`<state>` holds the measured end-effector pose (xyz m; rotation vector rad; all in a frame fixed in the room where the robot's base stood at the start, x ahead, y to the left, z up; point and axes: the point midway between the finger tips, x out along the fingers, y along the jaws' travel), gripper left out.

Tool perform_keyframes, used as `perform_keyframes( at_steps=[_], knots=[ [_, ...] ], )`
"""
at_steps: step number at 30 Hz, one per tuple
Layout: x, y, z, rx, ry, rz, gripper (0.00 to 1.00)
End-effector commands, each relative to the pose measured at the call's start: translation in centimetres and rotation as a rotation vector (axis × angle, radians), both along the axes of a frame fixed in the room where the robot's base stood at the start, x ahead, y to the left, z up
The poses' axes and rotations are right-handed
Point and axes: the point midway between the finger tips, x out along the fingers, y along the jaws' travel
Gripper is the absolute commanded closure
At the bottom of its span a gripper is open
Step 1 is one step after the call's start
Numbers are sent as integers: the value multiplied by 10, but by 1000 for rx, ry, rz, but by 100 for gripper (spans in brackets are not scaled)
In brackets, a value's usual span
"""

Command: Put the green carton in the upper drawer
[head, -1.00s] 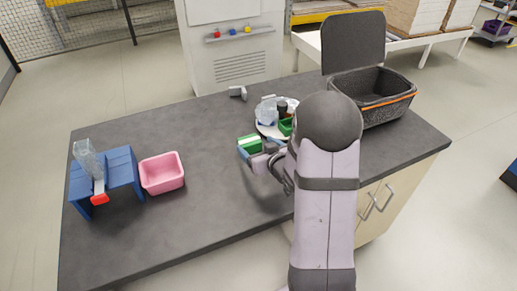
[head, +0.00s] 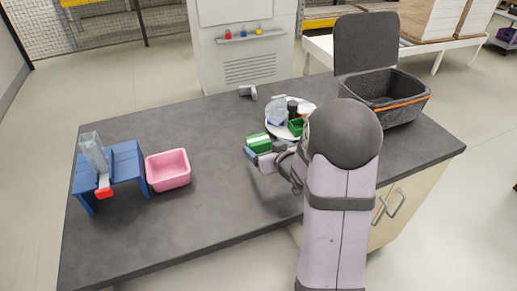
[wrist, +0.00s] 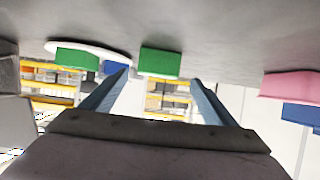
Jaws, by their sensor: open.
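The green carton (head: 258,142) lies on the dark worktop, left of the white round plate (head: 314,106). In the wrist view the carton (wrist: 160,62) shows between my two fingertips, a little beyond them, with gaps on both sides. My gripper (head: 262,158) is open and low over the worktop, close on the near side of the carton; it also shows in the wrist view (wrist: 160,80). Part of it is hidden behind my arm. The cabinet (head: 417,205) under the worktop shows handles (head: 388,206) at the right; its fronts look shut and are partly hidden.
The plate holds a clear item, a dark jar and a green container (head: 296,126). A black basket (head: 400,112) stands at the back right. A pink bin (head: 168,171) and a blue stand (head: 125,163) are at the left. The worktop between bin and carton is clear.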

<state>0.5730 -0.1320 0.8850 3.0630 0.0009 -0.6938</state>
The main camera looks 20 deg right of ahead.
Motion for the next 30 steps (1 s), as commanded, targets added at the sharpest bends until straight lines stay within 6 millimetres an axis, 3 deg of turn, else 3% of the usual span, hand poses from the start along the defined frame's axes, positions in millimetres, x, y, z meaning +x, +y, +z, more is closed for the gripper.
perform_keyframes(
  at_steps=[20, 30],
  knots=[
    [22, 0, -10, 0, 5, -1, 20],
    [52, -3, -24, 2, 6, -1, 20]
  ],
)
